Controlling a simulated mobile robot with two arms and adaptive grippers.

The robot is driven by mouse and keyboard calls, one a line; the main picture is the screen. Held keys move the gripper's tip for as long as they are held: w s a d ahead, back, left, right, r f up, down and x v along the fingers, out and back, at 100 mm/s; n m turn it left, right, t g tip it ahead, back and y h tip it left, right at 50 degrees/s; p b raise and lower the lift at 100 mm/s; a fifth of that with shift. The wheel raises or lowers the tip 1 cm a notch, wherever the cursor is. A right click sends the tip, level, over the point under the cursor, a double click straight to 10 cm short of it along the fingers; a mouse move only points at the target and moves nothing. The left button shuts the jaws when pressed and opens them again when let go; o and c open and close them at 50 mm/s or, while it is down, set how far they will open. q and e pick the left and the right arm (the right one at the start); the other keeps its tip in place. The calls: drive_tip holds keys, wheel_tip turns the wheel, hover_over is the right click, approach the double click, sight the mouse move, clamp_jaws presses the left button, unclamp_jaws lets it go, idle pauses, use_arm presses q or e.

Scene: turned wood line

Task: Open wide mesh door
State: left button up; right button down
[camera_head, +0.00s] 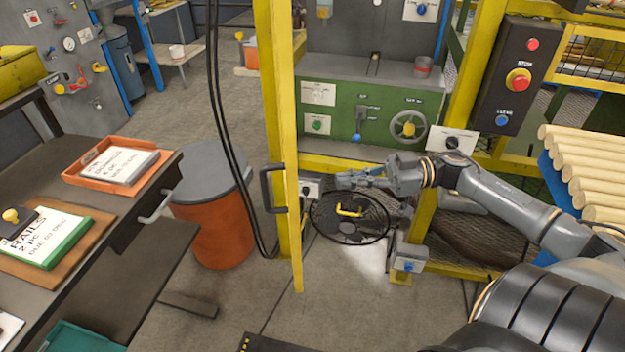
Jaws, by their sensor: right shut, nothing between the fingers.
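The yellow door frame (279,120) stands upright left of centre, seen almost edge-on. Its mesh cannot be made out from this angle. A black pull handle (268,188) sticks out on the left side of the frame, low down. To the right of the frame is an opening into the cell with the green machine (355,112). My right arm reaches in from the right, and my right gripper (345,180) is shut and empty, just right of the door frame and apart from the handle. My left gripper is not in view.
An orange bin with a grey lid (212,228) stands left of the door, beside a dark workbench (60,300). A round black grille with a yellow handle (350,232) lies below my right gripper. A black control box (514,75) hangs at right. Floor in front is mostly clear.

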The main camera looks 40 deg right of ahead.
drive_tip(key=p+x, duration=0.1)
drive_tip(key=x, duration=0.6)
drive_tip(key=shift+a, duration=0.2)
drive_tip(key=shift+w, duration=0.1)
drive_tip(key=w+a+m+t+h+p, duration=0.2)
drive_tip(key=w+a+p, duration=0.5)
drive_tip(key=a, duration=0.5)
drive_tip(key=shift+w+a+m+t+h+p, duration=0.35)
drive_tip(key=shift+m+t+p, duration=0.25)
drive_tip(key=shift+t, duration=0.5)
drive_tip(key=shift+s+d, duration=0.15)
drive_tip(key=shift+d, duration=0.05)
